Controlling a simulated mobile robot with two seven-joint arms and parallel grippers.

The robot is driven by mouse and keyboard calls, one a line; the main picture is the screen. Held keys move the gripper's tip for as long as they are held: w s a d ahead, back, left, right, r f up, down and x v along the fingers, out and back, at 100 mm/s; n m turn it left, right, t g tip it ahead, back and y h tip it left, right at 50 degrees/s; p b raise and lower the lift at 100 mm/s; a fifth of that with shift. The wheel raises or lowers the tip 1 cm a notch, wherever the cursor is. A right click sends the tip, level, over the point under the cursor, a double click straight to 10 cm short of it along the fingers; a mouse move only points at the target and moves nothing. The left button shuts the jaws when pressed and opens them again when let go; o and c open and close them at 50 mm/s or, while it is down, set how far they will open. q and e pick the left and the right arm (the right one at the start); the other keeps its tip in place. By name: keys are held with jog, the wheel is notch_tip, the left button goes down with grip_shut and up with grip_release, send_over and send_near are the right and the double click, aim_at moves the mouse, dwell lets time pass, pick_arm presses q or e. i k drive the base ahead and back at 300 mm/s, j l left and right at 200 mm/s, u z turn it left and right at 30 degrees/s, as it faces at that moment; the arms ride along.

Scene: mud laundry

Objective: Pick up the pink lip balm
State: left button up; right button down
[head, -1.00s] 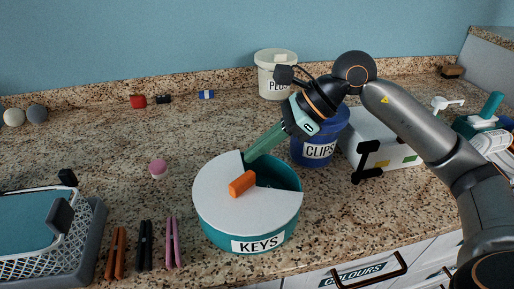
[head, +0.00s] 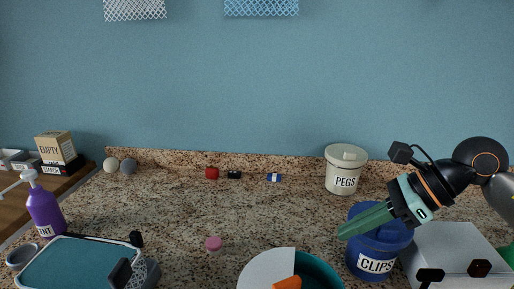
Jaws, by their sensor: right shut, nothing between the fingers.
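A small pink round-topped item, which looks like the pink lip balm (head: 213,243), stands on the speckled counter (head: 180,215), left of centre. Nothing covers it. My right gripper (head: 342,235) comes in from the right with its green fingers shut and empty. Its fingers pass in front of the upper part of the blue CLIPS tub (head: 368,262). The fingertips point left and stay well to the right of the lip balm. My left gripper is not in view.
The teal KEYS tub (head: 318,268), with a white part-lid and an orange item (head: 287,283), is cut off at the bottom edge. A basket (head: 150,272) and purple bottle (head: 45,210) stand left. Counter around the lip balm is clear.

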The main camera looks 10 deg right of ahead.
aim_at(214, 244)
jog(key=k, duration=1)
